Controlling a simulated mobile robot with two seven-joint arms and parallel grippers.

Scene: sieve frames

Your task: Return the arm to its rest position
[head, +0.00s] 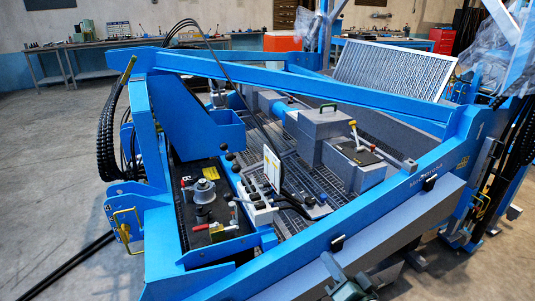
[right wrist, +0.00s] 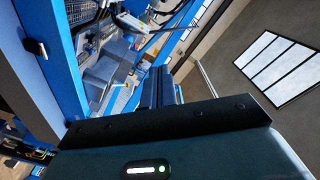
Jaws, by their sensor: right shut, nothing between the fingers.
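My right gripper (head: 343,280) shows at the bottom edge of the head view, in front of the near grey-and-blue beam of a large blue machine frame (head: 300,68). Only a small part of it is in view there. In the right wrist view my right gripper (right wrist: 160,88) shows beyond its dark housing with a green light. Its fingers are together and hold nothing. The blue frame also shows in the right wrist view (right wrist: 58,75), left of the gripper. My left gripper is not in view.
Inside the frame are a grey box with a green handle (head: 320,128), a lever block (head: 258,205) and a red-handled clamp (head: 205,226). A mesh panel (head: 390,70) leans at the back. Workbenches (head: 110,42) line the wall. Open floor (head: 45,180) lies left.

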